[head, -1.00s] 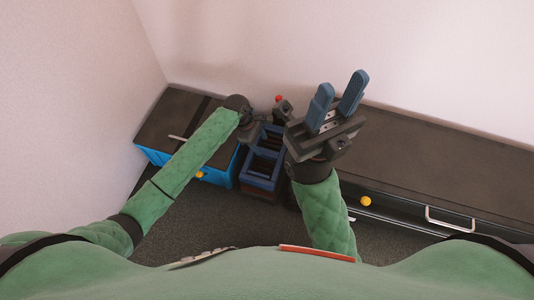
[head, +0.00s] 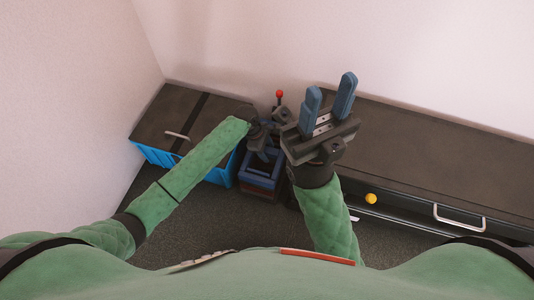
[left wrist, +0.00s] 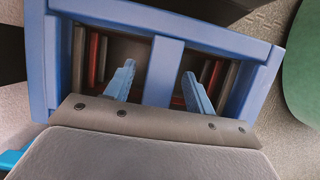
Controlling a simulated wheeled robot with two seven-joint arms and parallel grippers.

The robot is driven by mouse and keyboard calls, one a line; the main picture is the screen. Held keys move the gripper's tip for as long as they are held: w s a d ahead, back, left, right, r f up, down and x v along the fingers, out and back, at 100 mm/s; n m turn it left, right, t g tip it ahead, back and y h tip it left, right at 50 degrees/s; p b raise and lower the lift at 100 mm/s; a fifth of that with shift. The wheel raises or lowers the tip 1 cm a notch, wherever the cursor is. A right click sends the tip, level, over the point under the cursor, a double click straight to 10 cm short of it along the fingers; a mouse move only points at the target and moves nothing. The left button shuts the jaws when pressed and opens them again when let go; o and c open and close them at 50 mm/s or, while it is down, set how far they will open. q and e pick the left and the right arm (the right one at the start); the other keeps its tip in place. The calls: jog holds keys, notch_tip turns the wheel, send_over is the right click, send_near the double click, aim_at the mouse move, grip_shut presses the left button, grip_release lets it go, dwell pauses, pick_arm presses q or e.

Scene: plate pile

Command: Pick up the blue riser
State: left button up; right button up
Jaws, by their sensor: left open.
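The blue riser (head: 262,180) is an open blue frame on the floor between the two cabinets, partly hidden by my left arm. In the left wrist view the riser (left wrist: 165,72) shows a middle bar with an opening on each side. My left gripper (left wrist: 159,69) is open, with one finger on each side of that bar; I cannot tell whether they touch it. In the head view the left gripper (head: 264,153) is over the riser. My right gripper (head: 329,95) is open and empty, fingers pointing up, to the right.
Red and grey upright plates (left wrist: 97,58) show inside the riser's openings. A blue-sided cabinet (head: 160,157) stands at left, a long dark cabinet (head: 430,165) with drawers at right. A red-tipped stick (head: 279,95) stands behind. A yellow ball (head: 371,198) is by the drawers.

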pick_arm(q)
jog(key=shift+r, duration=0.1)
grip_shut()
